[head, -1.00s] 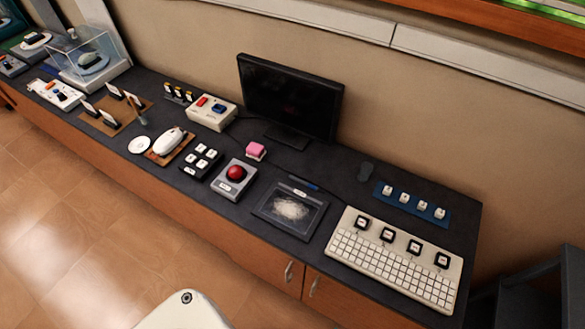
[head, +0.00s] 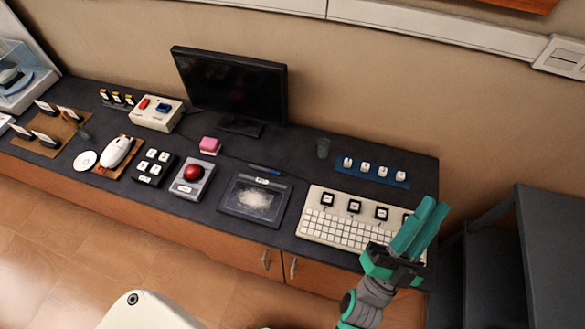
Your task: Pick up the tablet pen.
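The tablet pen (head: 265,170) is a thin dark blue stick. It lies on the dark counter just behind the top edge of the drawing tablet (head: 236,208), a dark flat slab with a pale scribble on its face. My gripper (head: 433,208) has two green fingers pointing up and to the right. It is in front of the right end of the keyboard, well to the right of the pen and apart from it. Nothing shows between the fingers. The viewing angle does not show how far apart they are.
A white keyboard (head: 337,228) and a blue strip with white keys (head: 373,172) are right of the tablet. A red button box (head: 191,181) is left of it. A pink block (head: 210,146) and a black monitor (head: 228,88) stand behind. A dark shelf (head: 550,250) is at the right.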

